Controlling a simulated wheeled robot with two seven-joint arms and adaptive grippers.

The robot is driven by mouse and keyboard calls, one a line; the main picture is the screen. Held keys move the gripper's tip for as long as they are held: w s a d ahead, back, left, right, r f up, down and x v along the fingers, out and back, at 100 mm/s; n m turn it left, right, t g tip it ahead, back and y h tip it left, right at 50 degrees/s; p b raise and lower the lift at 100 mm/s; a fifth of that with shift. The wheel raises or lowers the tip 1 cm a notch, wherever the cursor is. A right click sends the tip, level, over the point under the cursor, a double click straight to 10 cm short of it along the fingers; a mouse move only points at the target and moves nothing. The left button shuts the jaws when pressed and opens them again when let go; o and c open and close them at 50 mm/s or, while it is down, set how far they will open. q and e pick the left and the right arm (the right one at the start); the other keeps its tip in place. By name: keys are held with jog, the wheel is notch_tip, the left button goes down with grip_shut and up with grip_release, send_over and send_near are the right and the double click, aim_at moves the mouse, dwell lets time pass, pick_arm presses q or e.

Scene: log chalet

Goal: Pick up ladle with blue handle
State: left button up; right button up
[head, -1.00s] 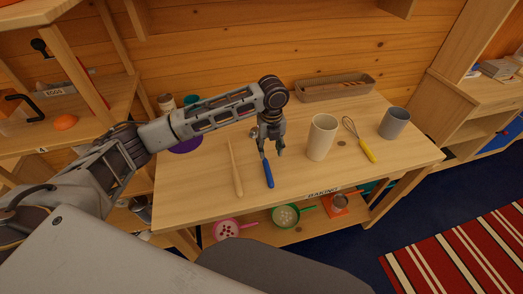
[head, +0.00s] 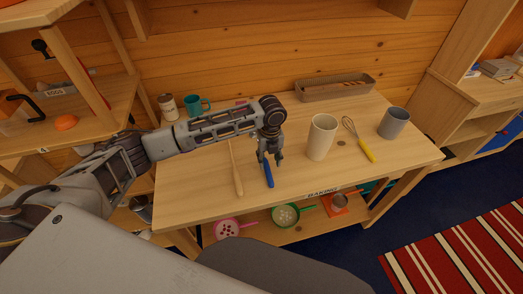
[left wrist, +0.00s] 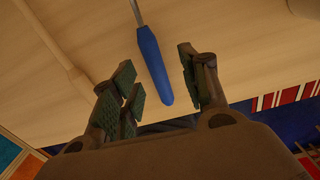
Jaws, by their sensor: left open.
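The ladle with the blue handle (head: 268,174) lies on the wooden table. Its handle points to the table's front edge, and its far end is hidden behind my left gripper (head: 270,157) in the head view. In the left wrist view, the blue handle (left wrist: 152,62) and part of its metal shaft show between the spread fingers. My left gripper (left wrist: 158,88) is open above the handle, with nothing held. I cannot tell whether a finger touches the handle. My right gripper is not in view.
A wooden utensil (head: 235,168) lies just left of the ladle. A cream cup (head: 321,138), a yellow-handled whisk (head: 359,138) and a grey mug (head: 394,122) stand or lie to the right. A long tray (head: 335,88) is at the back. The table's front is mostly bare.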

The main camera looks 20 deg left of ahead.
aim_at(267, 167)
pick_arm(q)
jog(key=f, duration=0.3)
jog(key=shift+s+a+f+p, duration=0.2)
jog(key=shift+s+a+p, duration=0.1)
jog(key=shift+p, duration=0.1)
jog(key=shift+f, duration=0.75)
grip_shut()
